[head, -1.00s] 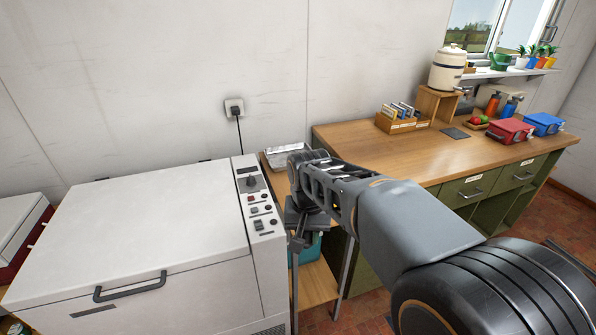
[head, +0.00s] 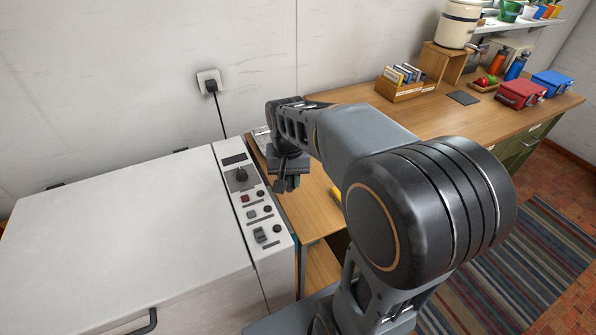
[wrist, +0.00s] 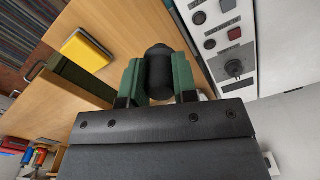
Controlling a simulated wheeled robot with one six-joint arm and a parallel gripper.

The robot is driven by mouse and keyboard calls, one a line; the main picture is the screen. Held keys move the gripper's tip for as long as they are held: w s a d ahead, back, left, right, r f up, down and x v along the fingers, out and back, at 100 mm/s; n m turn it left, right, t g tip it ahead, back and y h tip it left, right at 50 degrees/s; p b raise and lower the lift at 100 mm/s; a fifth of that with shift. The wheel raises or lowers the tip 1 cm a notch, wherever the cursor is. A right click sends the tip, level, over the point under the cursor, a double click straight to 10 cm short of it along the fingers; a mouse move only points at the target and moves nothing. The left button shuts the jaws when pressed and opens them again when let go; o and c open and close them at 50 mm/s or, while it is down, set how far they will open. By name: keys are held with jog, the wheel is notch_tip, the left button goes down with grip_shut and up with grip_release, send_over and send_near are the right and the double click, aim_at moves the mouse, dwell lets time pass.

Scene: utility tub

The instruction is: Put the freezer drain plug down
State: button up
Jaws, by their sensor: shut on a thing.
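My gripper (wrist: 158,80) has green finger pads and is shut on a black, rounded plug (wrist: 158,68), the freezer drain plug, in the wrist view. In the head view my gripper (head: 287,182) hangs pointing down just right of the freezer's control panel, over the wooden surface beside the freezer. The plug is hard to make out there. The white freezer (head: 120,235) fills the lower left, its lid closed.
A wooden counter (head: 400,130) runs right from the freezer. A yellow block-like item (wrist: 86,50) lies on it, partly hidden by my arm in the head view. A card box (head: 402,88), red tin (head: 520,94) and blue tin (head: 552,83) stand farther along. Much of the counter is bare.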

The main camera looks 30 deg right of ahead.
jog(key=w+d+f, duration=0.3)
jog(key=f, duration=0.1)
jog(key=w+d+f+p, duration=0.1)
jog(key=w+d+f, duration=0.2)
jog(key=w, duration=0.1)
jog(key=shift+w+d+f, duration=0.25)
jog(key=shift+d+f, duration=0.1)
jog(key=shift+d, duration=0.05)
jog(key=shift+w+d+f, duration=0.2)
jog(key=shift+f, duration=1.7)
jog(key=shift+f, duration=0.2)
jog(key=o, duration=0.9)
